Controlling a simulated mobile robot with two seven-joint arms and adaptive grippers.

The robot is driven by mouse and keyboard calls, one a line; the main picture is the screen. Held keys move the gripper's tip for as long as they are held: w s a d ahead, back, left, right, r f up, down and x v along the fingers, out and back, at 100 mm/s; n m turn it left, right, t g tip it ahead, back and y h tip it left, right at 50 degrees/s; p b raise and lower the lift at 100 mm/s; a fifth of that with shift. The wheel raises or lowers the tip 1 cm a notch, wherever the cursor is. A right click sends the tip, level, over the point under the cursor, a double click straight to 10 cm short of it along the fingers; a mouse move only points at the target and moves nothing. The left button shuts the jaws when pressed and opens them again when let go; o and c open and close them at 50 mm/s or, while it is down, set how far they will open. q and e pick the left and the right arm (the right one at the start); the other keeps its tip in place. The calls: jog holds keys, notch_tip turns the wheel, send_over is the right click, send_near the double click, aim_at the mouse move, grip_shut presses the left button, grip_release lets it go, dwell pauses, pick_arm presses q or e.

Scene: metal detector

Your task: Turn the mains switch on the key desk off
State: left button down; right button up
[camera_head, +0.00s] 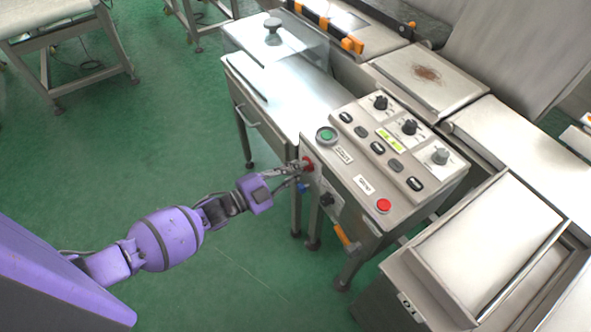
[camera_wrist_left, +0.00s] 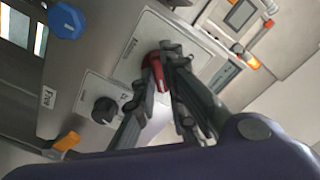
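The key desk (camera_head: 376,204) stands right of centre in the head view, with knobs and buttons on its sloped top. A red switch (camera_head: 308,164) is on its front side face, near the upper left corner; I take it for the mains switch. My left gripper (camera_head: 301,169) reaches it from the left. In the left wrist view the red switch (camera_wrist_left: 157,72) sits between the fingertips of my left gripper (camera_wrist_left: 160,62). The fingers look closed on it and hide part of it. My right gripper is not in view.
A black knob (camera_head: 326,199) is on the same face, beside the red switch; it also shows in the wrist view (camera_wrist_left: 104,110). A blue knob (camera_wrist_left: 66,20) is nearby. A steel table (camera_head: 285,95) adjoins the desk. Green floor (camera_head: 170,150) is clear left of it.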

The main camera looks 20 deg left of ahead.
pick_arm(q)
jog(key=shift+n, duration=0.4)
jog(key=shift+n+b, duration=0.75)
jog(key=shift+n, duration=7.95)
jog(key=c, duration=1.9)
grip_release()
jog(key=shift+o, duration=0.5)
jog(key=shift+a, duration=0.1)
